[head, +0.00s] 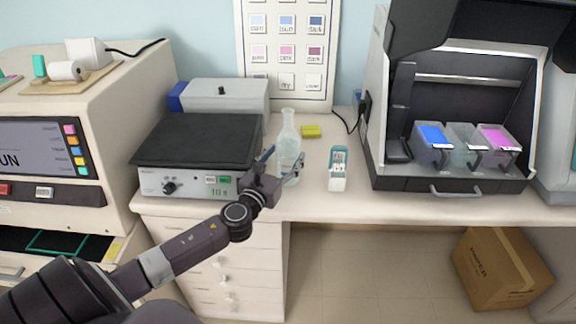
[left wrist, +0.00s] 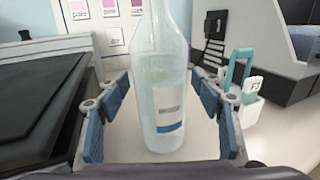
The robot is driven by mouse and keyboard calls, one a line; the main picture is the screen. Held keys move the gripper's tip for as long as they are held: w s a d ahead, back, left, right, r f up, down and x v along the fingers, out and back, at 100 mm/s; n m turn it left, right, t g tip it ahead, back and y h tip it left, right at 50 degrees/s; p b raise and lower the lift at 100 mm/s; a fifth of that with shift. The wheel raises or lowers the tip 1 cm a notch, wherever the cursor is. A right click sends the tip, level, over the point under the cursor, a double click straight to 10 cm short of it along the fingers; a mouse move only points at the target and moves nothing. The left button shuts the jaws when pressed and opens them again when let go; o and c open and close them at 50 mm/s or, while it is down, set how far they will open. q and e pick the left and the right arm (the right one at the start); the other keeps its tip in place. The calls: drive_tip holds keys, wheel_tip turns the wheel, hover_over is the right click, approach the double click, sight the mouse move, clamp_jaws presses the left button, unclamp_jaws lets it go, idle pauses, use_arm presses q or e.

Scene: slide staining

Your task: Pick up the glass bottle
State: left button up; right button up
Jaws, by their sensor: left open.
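The glass bottle (head: 288,140) stands upright on the counter, to the right of the black-topped device. It is clear, with a narrow neck and a white label that has a blue stripe. My left gripper (head: 281,165) is at the bottle's lower body, with a finger showing on each side. In the left wrist view the bottle (left wrist: 163,85) stands between the two open fingers of the gripper (left wrist: 160,118), with gaps on both sides. My right gripper is not in view.
A black-topped device (head: 200,140) stands close on the left. A dark staining station (head: 450,184) with coloured baths is further right.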

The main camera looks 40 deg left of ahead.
use_arm(q)
drive_tip(key=shift+w+f+b, duration=0.1)
drive_tip(key=shift+f+b, duration=0.2)
drive_tip(key=shift+f, duration=0.4)
drive_tip(key=shift+w+a+r, duration=0.1)
drive_tip(key=shift+w+a, duration=0.15)
drive_tip(key=shift+w, duration=0.75)
drive_tip(key=shift+w+a+p, duration=0.1)
drive_tip(key=shift+w+a, duration=0.05)
drive_tip(key=shift+w, duration=0.8)
drive_tip(key=shift+w+a+p, duration=0.1)
drive_tip(key=shift+w+a, duration=0.1)
drive_tip(key=shift+w, duration=0.75)
drive_tip(key=shift+w+a+p, duration=0.1)
drive_tip(key=shift+w+a, duration=0.05)
drive_tip(key=shift+w, duration=0.8)
drive_tip(key=shift+s, duration=0.1)
drive_tip(key=shift+c, duration=0.4)
clamp_jaws()
